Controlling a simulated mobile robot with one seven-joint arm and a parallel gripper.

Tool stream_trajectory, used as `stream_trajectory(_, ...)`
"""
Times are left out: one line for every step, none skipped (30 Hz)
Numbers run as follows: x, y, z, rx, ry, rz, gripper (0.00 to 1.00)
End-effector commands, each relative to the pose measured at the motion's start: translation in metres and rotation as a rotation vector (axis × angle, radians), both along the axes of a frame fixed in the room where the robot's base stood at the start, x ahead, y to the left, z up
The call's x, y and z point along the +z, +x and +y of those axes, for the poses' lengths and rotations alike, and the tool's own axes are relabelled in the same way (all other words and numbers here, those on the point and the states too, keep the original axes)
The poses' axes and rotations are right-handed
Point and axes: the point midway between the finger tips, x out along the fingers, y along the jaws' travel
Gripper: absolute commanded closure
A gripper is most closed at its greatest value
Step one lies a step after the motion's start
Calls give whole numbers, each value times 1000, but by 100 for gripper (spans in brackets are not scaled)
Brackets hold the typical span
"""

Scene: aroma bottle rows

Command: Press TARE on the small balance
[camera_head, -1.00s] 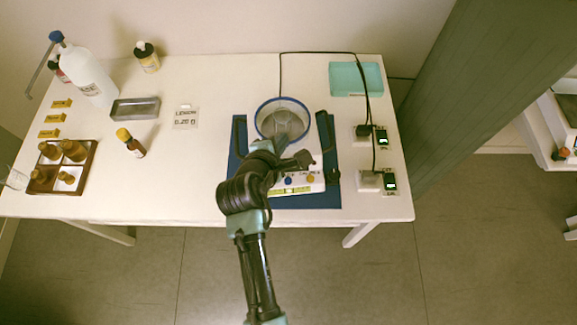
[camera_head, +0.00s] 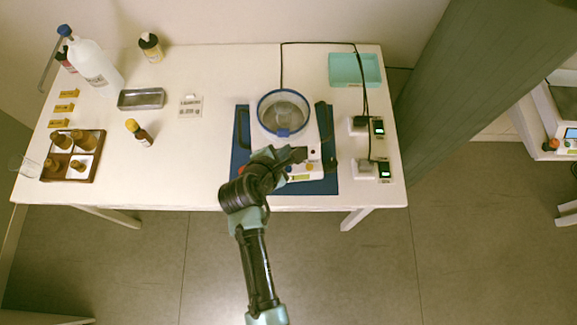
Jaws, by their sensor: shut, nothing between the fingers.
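The small balance (camera_head: 299,136) is white and stands on a blue mat (camera_head: 240,165). A clear round shield (camera_head: 283,113) with a blue rim surrounds its pan. Along its front edge are small coloured buttons, an orange one (camera_head: 310,167) at the right and a blue one partly covered by my arm. A yellowish display strip shows at the very front. My gripper (camera_head: 302,154) is shut and empty, over the front part of the balance, just behind the buttons. I cannot tell whether it touches anything. The button labels are too small to read.
Black cables run behind the balance to two small boxes with lit displays (camera_head: 384,170) at the right. A teal tray (camera_head: 354,70) is at the back right. Bottles, a grey tray (camera_head: 141,99) and a wooden rack (camera_head: 98,158) stand at the left. The front-centre table is clear.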

Motion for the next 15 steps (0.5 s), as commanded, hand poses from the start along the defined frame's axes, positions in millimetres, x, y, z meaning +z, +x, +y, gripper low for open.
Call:
stream_trajectory(-6, 0, 0, 0, 0, 0, 100)
stream_trajectory(-9, 0, 0, 0, 0, 0, 100)
stream_trajectory(-12, 0, 0, 0, 0, 0, 100)
stream_trajectory(-15, 0, 0, 0, 0, 0, 100)
stream_trajectory(-19, 0, 0, 0, 0, 0, 100)
stream_trajectory(-23, 0, 0, 0, 0, 0, 100)
stream_trajectory(-27, 0, 0, 0, 0, 0, 100)
stream_trajectory(-31, 0, 0, 1, 1, 0, 100)
stream_trajectory(-36, 0, 0, 1, 1, 0, 100)
stream_trajectory(-40, 0, 0, 1, 1, 0, 100)
stream_trajectory(-44, 0, 0, 0, 1, 1, 100)
stream_trajectory(-49, 0, 0, 0, 1, 1, 100)
stream_trajectory(-53, 0, 0, 0, 1, 0, 100)
stream_trajectory(-56, 0, 0, 0, 1, 0, 100)
stream_trajectory(-61, 0, 0, 0, 1, 0, 100)
